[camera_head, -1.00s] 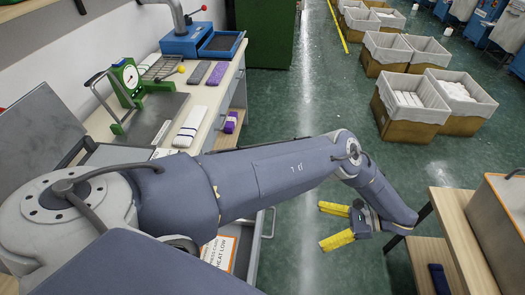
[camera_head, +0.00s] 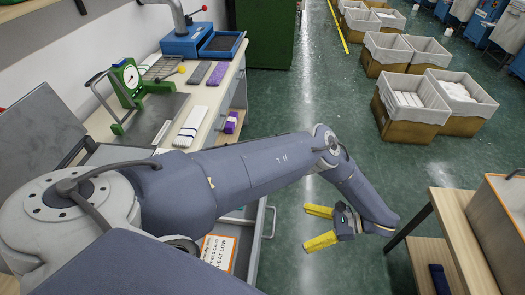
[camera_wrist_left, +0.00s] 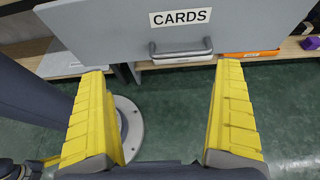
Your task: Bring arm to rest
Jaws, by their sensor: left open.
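My left arm (camera_head: 250,172) reaches across the head view from the left and bends down at the elbow. My left gripper (camera_head: 319,227) has yellow fingers, spread apart and empty, over the green floor between the workbench and the wooden table. In the left wrist view the two yellow fingers (camera_wrist_left: 158,118) are wide apart with nothing between them. Ahead of them is a grey drawer front with a CARDS label (camera_wrist_left: 180,17) and a handle (camera_wrist_left: 181,50). My right gripper is not in view.
The workbench holds a green gauge device (camera_head: 127,78), a blue tray (camera_head: 222,44) and folded textiles (camera_head: 191,126). An open drawer (camera_head: 262,222) sticks out below it. A wooden table (camera_head: 466,235) stands at right. Bins (camera_head: 411,103) stand farther back. Floor around the gripper is clear.

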